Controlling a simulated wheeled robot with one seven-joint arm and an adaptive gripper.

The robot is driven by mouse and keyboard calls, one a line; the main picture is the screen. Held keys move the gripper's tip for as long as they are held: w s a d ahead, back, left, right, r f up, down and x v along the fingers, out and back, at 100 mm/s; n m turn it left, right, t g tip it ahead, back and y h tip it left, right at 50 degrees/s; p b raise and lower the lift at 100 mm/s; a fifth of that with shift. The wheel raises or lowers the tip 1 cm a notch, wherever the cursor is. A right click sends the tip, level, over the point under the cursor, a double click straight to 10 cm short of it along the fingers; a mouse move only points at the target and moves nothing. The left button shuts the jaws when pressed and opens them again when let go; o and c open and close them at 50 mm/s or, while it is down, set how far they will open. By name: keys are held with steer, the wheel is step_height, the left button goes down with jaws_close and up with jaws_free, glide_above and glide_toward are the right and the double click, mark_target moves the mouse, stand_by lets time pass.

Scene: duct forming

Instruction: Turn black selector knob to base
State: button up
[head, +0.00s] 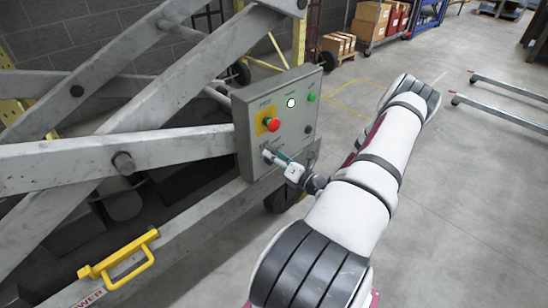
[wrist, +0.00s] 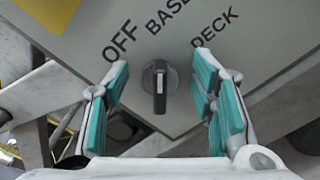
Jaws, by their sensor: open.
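The black selector knob (wrist: 159,86) sits on the grey panel below the printed words OFF (wrist: 120,40), BASE (wrist: 168,16) and DECK (wrist: 215,29). Its bar stands upright in the wrist picture, with a white mark at the upper end aimed roughly at the start of BASE. My gripper (wrist: 160,98) is open, with one teal-padded finger on each side of the knob and a visible gap on both sides. In the head view my gripper (head: 277,158) is at the lower left of the control box (head: 247,125) and hides the knob.
The box also carries a red emergency button (head: 272,124) on a yellow plate, a lit round lamp (head: 291,103), a green button (head: 311,97) and a dark round part (head: 308,129). Grey lift beams (head: 130,158) lie to the left.

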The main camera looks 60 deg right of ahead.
steer(key=v, duration=1.1)
steer(key=shift+s, duration=0.35)
steer(key=shift+a, duration=0.15)
